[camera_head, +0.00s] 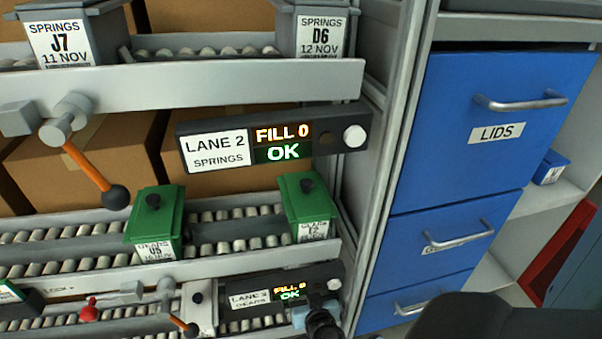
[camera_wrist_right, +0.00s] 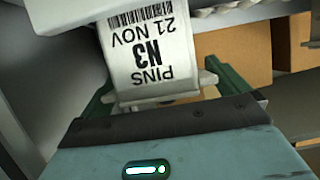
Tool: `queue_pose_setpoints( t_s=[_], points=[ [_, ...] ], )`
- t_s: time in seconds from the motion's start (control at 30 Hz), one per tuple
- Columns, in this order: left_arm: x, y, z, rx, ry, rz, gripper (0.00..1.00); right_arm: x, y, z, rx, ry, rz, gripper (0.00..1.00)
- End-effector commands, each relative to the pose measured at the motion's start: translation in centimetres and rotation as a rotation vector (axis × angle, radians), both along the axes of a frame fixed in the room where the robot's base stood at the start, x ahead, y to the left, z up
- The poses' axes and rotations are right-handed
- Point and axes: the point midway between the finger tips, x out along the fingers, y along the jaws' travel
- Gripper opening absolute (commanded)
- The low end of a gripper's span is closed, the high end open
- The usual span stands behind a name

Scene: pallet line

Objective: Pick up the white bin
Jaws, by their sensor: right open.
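A white bin (camera_wrist_right: 160,91) labelled PINS N3 21 NOV shows upside down at the top middle of the right wrist view. Part of it is cut off by the top edge. My right gripper (camera_wrist_right: 168,88) is open, with its dark green fingers to either side of the narrow end of the bin. I cannot tell whether they touch it. In the head view this bin cannot be made out. A pale blue and black part at the bottom edge may belong to my right arm. My left gripper is not in view.
Two green bins (camera_head: 155,222) (camera_head: 307,208) stand on a roller lane. Grey bins (camera_head: 75,35) (camera_head: 314,30) stand above. The LANE 2 panel (camera_head: 272,137) and an orange lever (camera_head: 87,165) stick out. A blue drawer cabinet (camera_head: 475,135) is at right. Cartons (camera_wrist_right: 232,58) show in the wrist view.

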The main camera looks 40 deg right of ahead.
Motion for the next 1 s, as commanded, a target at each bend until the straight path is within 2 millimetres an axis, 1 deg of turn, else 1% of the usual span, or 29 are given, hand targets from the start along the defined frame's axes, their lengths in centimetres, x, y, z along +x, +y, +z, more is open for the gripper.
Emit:
queue_pose_setpoints(
  t_s=[0.03,0.3,0.77,0.8,1.0],
  points=[
    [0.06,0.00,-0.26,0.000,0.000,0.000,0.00,0.13,-0.06,-0.18,0.000,0.000,0.000,1.00],
    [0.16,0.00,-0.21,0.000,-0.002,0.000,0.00,0.22,-0.09,-0.03,0.000,-0.001,0.000,1.00],
    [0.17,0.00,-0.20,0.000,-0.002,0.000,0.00,0.20,-0.10,-0.07,0.001,0.000,-0.001,0.40],
    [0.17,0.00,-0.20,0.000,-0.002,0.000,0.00,0.33,-0.13,0.12,-0.002,-0.005,-0.001,0.38],
    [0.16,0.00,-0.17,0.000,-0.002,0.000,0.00,0.30,-0.14,0.11,-0.001,-0.004,-0.001,0.38]
  ],
)
